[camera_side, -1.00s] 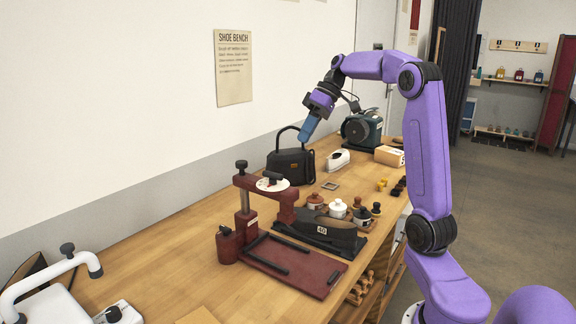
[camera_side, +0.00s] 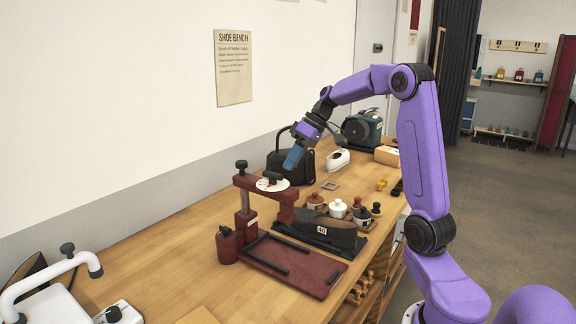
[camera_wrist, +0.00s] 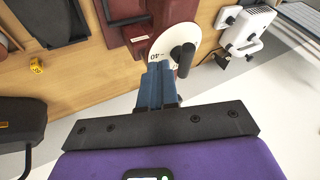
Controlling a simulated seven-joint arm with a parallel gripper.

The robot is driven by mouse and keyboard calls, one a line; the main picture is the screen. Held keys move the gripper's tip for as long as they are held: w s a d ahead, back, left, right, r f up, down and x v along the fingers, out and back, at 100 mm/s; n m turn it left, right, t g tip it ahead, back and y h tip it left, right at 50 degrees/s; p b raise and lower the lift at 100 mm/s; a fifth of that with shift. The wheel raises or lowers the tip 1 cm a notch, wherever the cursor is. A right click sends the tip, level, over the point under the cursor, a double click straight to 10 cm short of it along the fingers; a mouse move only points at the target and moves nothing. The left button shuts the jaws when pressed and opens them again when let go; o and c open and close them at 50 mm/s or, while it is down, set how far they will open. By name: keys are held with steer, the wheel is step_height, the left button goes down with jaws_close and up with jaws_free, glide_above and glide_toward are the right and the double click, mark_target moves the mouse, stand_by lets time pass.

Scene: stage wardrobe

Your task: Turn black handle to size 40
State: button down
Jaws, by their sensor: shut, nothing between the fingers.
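The black handle (camera_side: 272,177) sits on a white round dial (camera_side: 262,186) on top of the dark red press (camera_side: 240,211). In the wrist view the handle (camera_wrist: 183,59) is a dark bar over the white dial (camera_wrist: 170,40), and a "40" mark (camera_wrist: 159,56) shows on the dial near my fingertips. My gripper (camera_side: 291,163) has blue fingers, shut and empty, pointing down just above and behind the dial in the side view. In the wrist view its fingertips (camera_wrist: 158,68) are left of the handle. Whether they touch the dial I cannot tell.
A black shoe last (camera_side: 328,231) marked 40 lies beside the press. A black bag (camera_side: 300,165) stands close behind my gripper. Several small jars (camera_side: 338,208) stand to the right. A white clamp-like device (camera_side: 50,290) is at the front left.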

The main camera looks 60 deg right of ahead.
mark_target(273, 178)
steer(key=shift+s+a+f, duration=0.1)
steer(key=shift+a+f, duration=0.05)
steer(key=shift+a, duration=0.45)
steer(key=shift+a+f, duration=0.1)
steer(key=shift+a, duration=0.45)
